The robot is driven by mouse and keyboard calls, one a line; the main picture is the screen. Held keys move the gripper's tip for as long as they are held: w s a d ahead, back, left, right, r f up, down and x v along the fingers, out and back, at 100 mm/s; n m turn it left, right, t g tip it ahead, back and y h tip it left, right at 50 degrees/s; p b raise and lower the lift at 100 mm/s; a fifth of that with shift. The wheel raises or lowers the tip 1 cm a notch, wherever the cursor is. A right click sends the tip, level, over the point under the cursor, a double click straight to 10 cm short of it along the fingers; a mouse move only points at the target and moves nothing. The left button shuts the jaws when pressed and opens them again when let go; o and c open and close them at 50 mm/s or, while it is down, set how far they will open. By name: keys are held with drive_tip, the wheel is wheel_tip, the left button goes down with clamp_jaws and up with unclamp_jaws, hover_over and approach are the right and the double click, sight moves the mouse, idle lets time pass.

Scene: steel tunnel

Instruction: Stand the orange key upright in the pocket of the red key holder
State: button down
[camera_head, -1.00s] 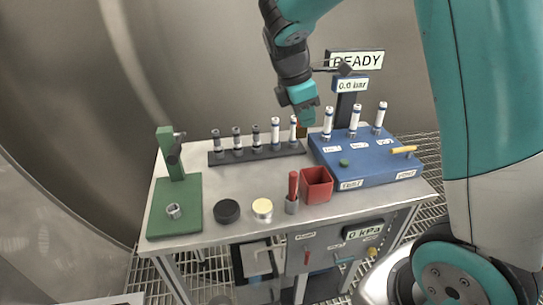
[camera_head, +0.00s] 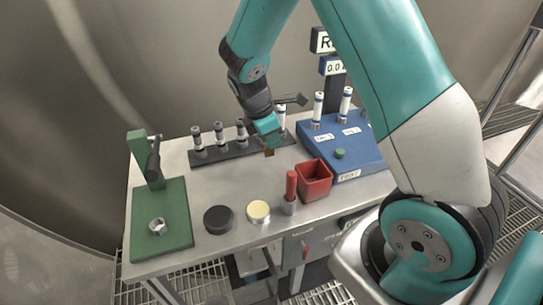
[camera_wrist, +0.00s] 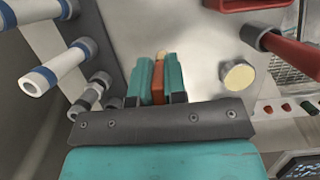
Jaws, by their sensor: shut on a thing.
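My gripper (camera_head: 269,147) is shut on the orange key (camera_head: 269,152), just in front of the dark rack and above the table. In the wrist view the key (camera_wrist: 158,80) is a small orange-brown piece between the two teal fingers (camera_wrist: 160,72), with a pale tip beyond them. Most of the key is hidden by the fingers. The red key holder (camera_head: 315,182) is a square open-topped red box on the table, to the right of and nearer than my gripper. Its pocket looks empty. Part of it shows at the top of the wrist view (camera_wrist: 245,4).
A red-handled tool (camera_head: 291,187) stands in a grey cup beside the holder. A cream disc (camera_head: 258,211) and black disc (camera_head: 218,219) lie left of it. The dark rack (camera_head: 210,157) holds several white-and-grey cylinders. A blue panel (camera_head: 350,165) stands right, a green stand (camera_head: 162,215) left.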

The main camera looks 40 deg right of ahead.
sight(271, 156)
drive_tip(key=shift+f, duration=3.1)
drive_tip(key=shift+f, duration=0.1)
drive_tip(key=c, duration=1.2)
unclamp_jaws()
drive_tip(key=shift+o, duration=0.2)
